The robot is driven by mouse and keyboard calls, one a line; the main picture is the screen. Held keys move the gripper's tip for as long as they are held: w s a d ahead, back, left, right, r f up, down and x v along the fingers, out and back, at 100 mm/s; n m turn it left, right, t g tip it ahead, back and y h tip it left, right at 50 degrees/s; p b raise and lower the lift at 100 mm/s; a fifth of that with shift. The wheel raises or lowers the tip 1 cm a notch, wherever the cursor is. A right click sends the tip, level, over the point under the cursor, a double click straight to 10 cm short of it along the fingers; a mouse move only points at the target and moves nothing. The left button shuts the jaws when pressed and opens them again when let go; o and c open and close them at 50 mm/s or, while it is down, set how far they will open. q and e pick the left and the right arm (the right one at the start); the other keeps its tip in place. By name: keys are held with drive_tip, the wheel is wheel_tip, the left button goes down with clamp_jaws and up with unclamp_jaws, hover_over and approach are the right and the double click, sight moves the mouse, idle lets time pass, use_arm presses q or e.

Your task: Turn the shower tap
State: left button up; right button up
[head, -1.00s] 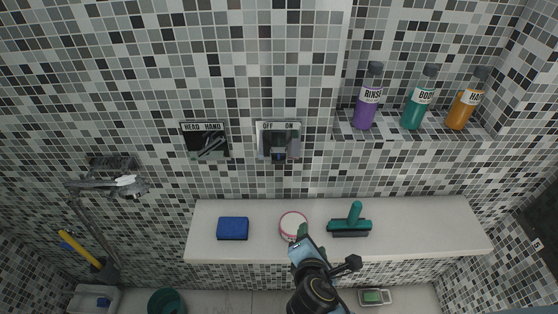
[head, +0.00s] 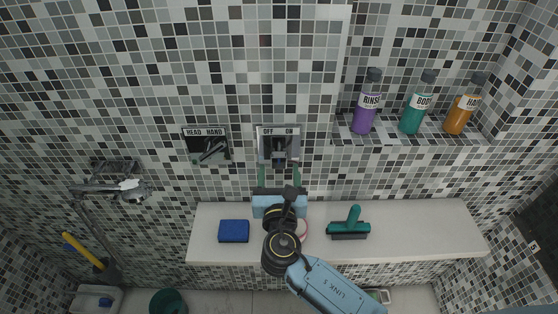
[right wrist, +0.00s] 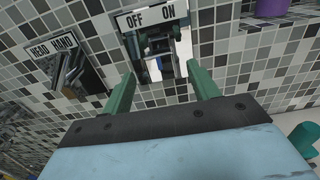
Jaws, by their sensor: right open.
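The shower tap (head: 279,143) is a dark lever on a bright plate labelled OFF and ON, on the tiled wall. It also shows in the right wrist view (right wrist: 157,45), ahead of my fingers. The lever sits near the middle, and I cannot tell clearly which label it points to. My right gripper (head: 279,174) is just below the plate in the head view. Its two green fingers are apart and empty, one on each side of the tap in the right wrist view (right wrist: 160,88). My left gripper is not in view.
A second plate labelled HEAD and HAND (head: 206,146) is left of the tap. A white ledge (head: 420,225) below holds a blue sponge (head: 234,231), a round tin partly hidden by my arm, and a green squeegee (head: 348,224). Several bottles stand on the upper right shelf (head: 395,140).

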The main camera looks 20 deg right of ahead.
sight(279, 163)
drive_tip(key=shift+x, duration=1.85)
drive_tip(key=c, duration=1)
